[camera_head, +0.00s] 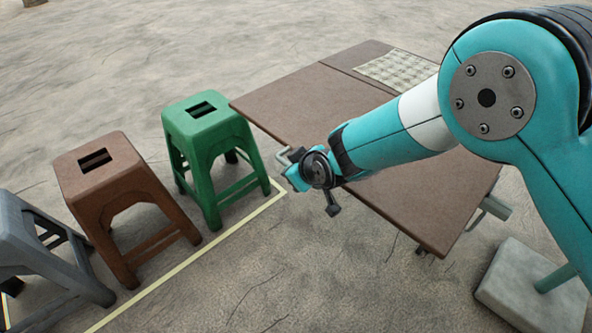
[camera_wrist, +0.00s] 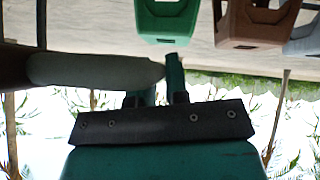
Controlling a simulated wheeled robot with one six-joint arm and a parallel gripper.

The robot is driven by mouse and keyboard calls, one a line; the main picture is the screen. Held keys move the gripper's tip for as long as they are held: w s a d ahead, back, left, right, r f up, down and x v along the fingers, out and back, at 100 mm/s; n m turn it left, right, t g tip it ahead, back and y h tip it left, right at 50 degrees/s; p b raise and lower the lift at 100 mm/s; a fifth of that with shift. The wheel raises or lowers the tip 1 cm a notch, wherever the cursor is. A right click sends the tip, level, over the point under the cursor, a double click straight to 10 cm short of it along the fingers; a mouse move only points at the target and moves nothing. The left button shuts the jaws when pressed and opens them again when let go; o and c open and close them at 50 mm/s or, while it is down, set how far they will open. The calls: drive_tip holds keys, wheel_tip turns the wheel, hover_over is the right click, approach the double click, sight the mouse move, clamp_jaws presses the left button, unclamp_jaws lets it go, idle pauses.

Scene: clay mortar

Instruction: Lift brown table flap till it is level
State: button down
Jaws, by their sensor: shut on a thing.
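The brown table flap (camera_head: 330,115) is the large panel on the near side of the table in the head view. It is raised and looks close to the plane of the fixed top (camera_head: 366,56); I cannot tell whether it is exactly level. My gripper (camera_head: 291,168) is at the flap's left edge, shut on a pale grey handle (camera_head: 283,155) there. In the wrist view the handle shows as a thick pale bar (camera_wrist: 95,70) at my gripper (camera_wrist: 160,86). My arm hides part of the flap.
A green stool (camera_head: 205,120), a brown stool (camera_head: 100,170) and a grey stool (camera_head: 35,250) stand in a row at left. A yellow line (camera_head: 190,250) marks the floor beside them. A checked cloth (camera_head: 395,68) lies on the fixed top. A pale block (camera_head: 520,285) stands at right.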

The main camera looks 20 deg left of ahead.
drive_tip(key=shift+d+f, duration=0.3)
drive_tip(key=c, duration=1.1)
unclamp_jaws()
drive_tip(key=shift+w+r, duration=0.1)
drive_tip(key=shift+a, duration=0.15)
drive_tip(key=shift+r, duration=0.1)
drive_tip(key=p+v, duration=0.1)
drive_tip(key=v, duration=1.6)
drive_tip(key=shift+r, duration=0.15)
drive_tip(key=shift+d, duration=0.2)
